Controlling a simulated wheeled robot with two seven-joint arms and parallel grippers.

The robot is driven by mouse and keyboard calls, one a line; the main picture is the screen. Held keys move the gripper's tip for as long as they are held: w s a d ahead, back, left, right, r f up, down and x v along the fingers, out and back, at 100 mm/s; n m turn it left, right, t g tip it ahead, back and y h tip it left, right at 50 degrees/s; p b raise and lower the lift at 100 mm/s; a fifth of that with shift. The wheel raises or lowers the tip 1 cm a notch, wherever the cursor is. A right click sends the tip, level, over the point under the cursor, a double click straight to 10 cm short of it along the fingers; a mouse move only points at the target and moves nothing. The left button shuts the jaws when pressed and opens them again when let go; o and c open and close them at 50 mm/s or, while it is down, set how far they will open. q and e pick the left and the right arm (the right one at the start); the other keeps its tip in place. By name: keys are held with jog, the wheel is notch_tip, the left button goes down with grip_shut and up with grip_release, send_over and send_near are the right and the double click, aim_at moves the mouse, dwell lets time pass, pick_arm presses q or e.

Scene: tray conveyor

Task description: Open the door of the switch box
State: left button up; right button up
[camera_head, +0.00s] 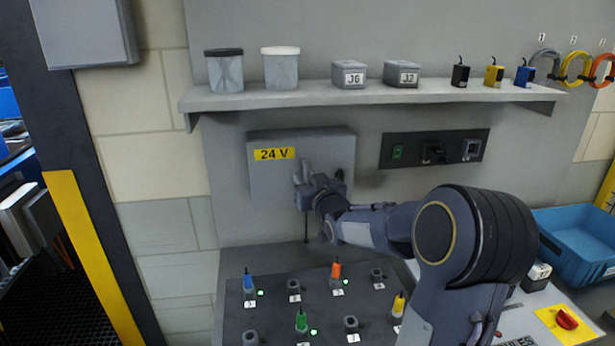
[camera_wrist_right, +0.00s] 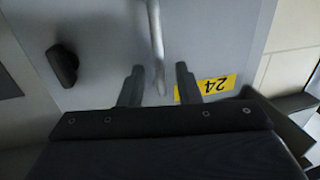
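My right gripper (camera_head: 304,186) is in front of the door, just right of and below the label. In the right wrist view a pale bar handle (camera_wrist_right: 155,40) runs down between the two spread fingers of the gripper (camera_wrist_right: 158,82), with a gap on each side. A dark knob (camera_wrist_right: 62,65) is on the box face, beside the handle. My gripper partly hides the handle in the head view. My left gripper is not in view.
A shelf (camera_head: 375,96) with tubs, small boxes and plugs is above the box. A socket strip (camera_head: 435,149) is to its right. A dark panel (camera_head: 270,309) with coloured plugs lies below. A blue bin (camera_head: 583,240) and a red button (camera_head: 566,319) are at right.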

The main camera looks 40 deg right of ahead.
jog(key=shift+c, duration=0.3)
grip_shut()
